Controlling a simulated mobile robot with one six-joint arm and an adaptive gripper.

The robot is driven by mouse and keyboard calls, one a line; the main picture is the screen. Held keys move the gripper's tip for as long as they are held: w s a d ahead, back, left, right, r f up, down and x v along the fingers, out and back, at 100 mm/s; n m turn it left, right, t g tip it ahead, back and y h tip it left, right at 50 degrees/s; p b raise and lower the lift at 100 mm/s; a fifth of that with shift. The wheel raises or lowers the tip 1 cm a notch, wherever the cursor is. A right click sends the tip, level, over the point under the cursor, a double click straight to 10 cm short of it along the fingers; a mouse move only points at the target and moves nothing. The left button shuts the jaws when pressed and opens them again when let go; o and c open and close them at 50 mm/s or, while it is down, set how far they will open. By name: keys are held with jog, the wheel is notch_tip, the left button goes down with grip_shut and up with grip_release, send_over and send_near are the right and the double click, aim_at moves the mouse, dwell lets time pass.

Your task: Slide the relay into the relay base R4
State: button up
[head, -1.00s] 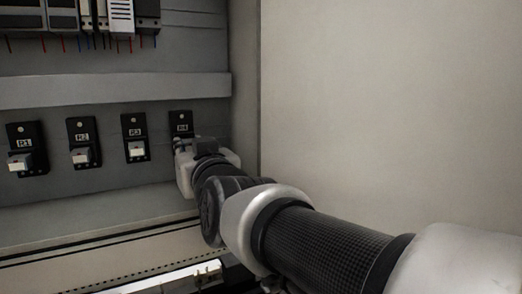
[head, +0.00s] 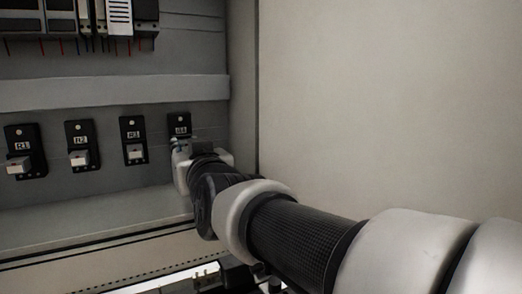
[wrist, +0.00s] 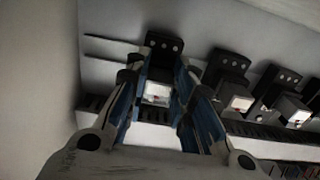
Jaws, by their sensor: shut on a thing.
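The relay (wrist: 157,92), a small pale block with a red mark, is between the blue-padded fingers of my gripper (wrist: 160,78), which is shut on it. The black relay base R4 (head: 179,121) is the rightmost of the row in the head view. Its upper part with round holes (wrist: 164,42) shows just beyond the fingertips in the wrist view. My gripper (head: 185,147) is in front of the lower part of R4 in the head view and hides it. I cannot tell whether the relay touches the base.
Bases R1 (head: 22,138), R2 (head: 80,132) and R3 (head: 133,128) each carry a pale relay, left of R4. A grey duct (head: 110,92) runs above them, with wired modules higher up. A plain pale wall (head: 390,90) stands close on the right.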

jog(key=shift+w+a, duration=0.1)
jog(key=shift+w, duration=0.05)
jog(key=o, duration=1)
jog(key=shift+w, duration=0.1)
jog(key=v, duration=1.2)
jog(key=shift+a, duration=0.1)
